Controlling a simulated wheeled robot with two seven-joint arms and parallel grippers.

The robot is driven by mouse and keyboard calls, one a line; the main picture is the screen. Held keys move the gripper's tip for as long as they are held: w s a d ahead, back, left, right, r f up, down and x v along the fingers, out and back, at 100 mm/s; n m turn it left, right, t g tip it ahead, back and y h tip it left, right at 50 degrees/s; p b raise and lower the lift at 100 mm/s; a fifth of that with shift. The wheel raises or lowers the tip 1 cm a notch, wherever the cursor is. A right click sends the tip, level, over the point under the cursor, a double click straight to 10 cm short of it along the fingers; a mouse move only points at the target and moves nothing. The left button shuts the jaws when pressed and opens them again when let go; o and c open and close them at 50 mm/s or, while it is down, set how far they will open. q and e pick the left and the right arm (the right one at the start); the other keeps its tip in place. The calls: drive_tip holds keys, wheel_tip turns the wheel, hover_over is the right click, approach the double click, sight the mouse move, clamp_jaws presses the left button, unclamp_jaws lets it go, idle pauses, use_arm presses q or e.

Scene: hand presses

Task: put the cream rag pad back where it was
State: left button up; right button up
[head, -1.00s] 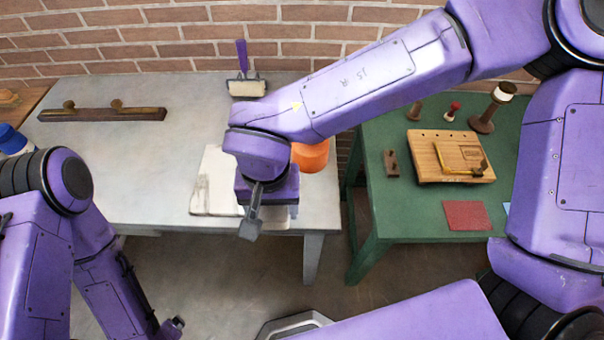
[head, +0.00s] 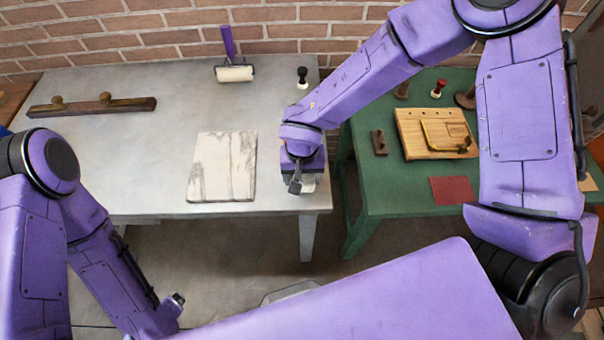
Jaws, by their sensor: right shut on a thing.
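My right gripper (head: 303,184) points down over the right front corner of the grey table. It is shut on a pale thing that looks like the cream rag pad (head: 309,183). Only a small edge of the pad shows beside the dark jaw parts, and the rest is hidden by the gripper. I cannot tell whether the pad touches the table top. My left arm hangs at the lower left, in front of the grey table, and its jaws do not show.
A marbled slab (head: 222,167) lies left of the right gripper. A roller (head: 234,72), a black-topped stamp (head: 302,78) and a wooden bar (head: 92,107) stand further back on the grey table (head: 140,170). A green table (head: 390,205) with a wooden board (head: 411,148) is to the right.

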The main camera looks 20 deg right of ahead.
drive_tip(key=shift+f, duration=0.35)
drive_tip(key=shift+w+f, duration=0.1)
drive_tip(key=shift+w, duration=0.15)
drive_tip(key=shift+s+f, duration=0.1)
drive_tip(key=shift+f, duration=0.05)
drive_tip(key=o, duration=0.9)
drive_tip(key=shift+o, duration=0.2)
wheel_tip(320, 180, up, 12)
drive_tip(key=shift+r, duration=0.25)
drive_tip(key=shift+s+f, duration=0.1)
